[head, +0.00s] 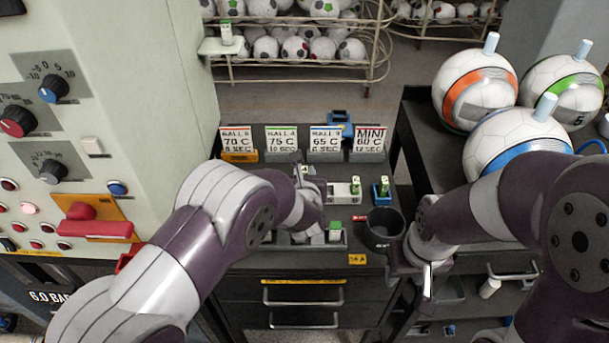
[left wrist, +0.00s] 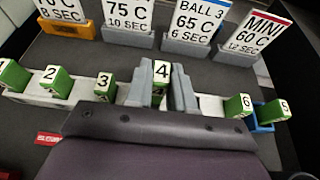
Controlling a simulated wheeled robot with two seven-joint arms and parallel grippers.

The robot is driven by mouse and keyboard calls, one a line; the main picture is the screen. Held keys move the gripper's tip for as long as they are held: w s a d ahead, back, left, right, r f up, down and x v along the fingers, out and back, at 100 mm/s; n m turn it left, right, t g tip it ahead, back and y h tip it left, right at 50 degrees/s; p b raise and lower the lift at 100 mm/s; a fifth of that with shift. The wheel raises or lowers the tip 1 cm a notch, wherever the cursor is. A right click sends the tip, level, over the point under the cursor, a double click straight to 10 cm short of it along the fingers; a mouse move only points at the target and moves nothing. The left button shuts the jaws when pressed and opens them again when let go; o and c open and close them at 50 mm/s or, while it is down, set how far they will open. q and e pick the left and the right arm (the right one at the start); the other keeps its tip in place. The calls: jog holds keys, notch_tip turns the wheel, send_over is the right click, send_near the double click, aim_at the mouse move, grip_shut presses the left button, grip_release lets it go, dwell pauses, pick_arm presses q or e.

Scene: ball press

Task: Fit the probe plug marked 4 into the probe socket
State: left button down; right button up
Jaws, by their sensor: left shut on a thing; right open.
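My left gripper (left wrist: 161,88) is shut on the green plug marked 4 (left wrist: 162,70), its two grey fingers on either side of the plug. In the head view, the left gripper (head: 303,176) is over the pale plug rack (head: 343,192), and my arm hides much of the rack. Plugs marked 2 (left wrist: 48,76), 3 (left wrist: 104,84) and 6 (left wrist: 238,106) stand along the rack. The plug marked 5 (left wrist: 275,111) is in a separate blue holder (left wrist: 262,127). I cannot identify the probe socket for certain. My right gripper (head: 426,276) is open and empty at the bench's right front.
Upright cards (head: 325,140) stand behind the rack. A black cup (head: 383,228) is right of the arm, and a grey tray (head: 340,243) lies in front. The control cabinet (head: 120,90) is left. Large balls (head: 475,88) sit on the right-hand bench.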

dwell(0.5)
pick_arm(q)
jog(key=shift+b, duration=0.3)
jog(key=shift+f+b, duration=1.95)
jog(key=shift+b, duration=0.25)
jog(key=c, duration=0.9)
grip_release()
jog(key=shift+r, duration=0.1)
notch_tip(320, 180, up, 4)
jog(key=shift+f, duration=0.1)
jog(key=s+d+r, duration=0.6)
jog(key=d+r, duration=0.1)
jog(key=d, duration=0.3)
jog(key=shift+r, duration=0.1)
